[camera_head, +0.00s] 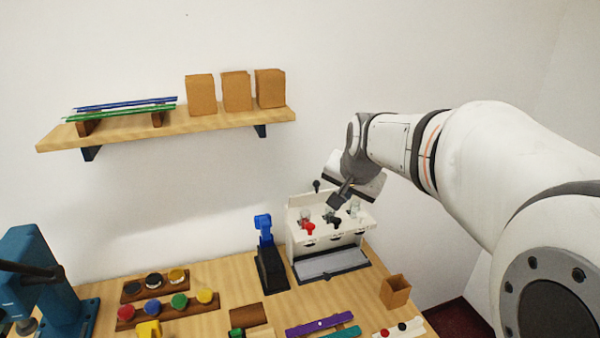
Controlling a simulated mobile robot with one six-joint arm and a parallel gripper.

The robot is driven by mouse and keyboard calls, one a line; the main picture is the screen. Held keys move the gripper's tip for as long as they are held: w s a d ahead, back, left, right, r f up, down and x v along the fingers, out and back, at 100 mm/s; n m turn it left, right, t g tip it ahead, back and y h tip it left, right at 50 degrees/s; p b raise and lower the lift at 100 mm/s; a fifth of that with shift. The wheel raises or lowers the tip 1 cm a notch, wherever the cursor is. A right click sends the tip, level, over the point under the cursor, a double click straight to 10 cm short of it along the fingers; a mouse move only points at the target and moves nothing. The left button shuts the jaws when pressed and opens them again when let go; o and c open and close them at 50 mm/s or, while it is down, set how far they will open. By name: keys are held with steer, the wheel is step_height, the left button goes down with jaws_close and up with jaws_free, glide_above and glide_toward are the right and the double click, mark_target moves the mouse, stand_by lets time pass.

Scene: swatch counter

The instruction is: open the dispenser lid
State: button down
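The dispenser (299,238) is a white box at the back right of the counter, against the wall. Red and black taps show at its front, with a grey tray at its foot. Small clear containers show at its top. A white panel, seemingly the lid (297,200), stands raised along the back edge, with a black knob (317,185) by its top. My gripper (334,202) reaches in from the right and points down-left over the dispenser's top, hiding part of the panel. Its dark fingers look close together; I cannot tell whether they are shut or touch anything.
A blue device on a black base (271,269) stands just left of the dispenser. An open brown box (395,291) is at its right front. A wooden shelf (200,124) with brown bags is above left. Jars (179,301), strips (319,325) and a blue press (35,280) occupy the front and left.

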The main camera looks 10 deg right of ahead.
steer(key=w+d+m, duration=0.2)
steer(key=w, duration=0.5)
steer(key=p, duration=0.4)
glide_toward(328, 190)
step_height(328, 190, down, 4)
steer(key=a, duration=0.1)
steer(key=shift+w+a+t, duration=0.2)
steer(key=shift+w+a, duration=0.05)
steer(key=shift+w, duration=0.25)
steer(key=shift+w+a+t, duration=0.2)
steer(key=shift+w+a, duration=0.1)
steer(key=shift+w, duration=0.2)
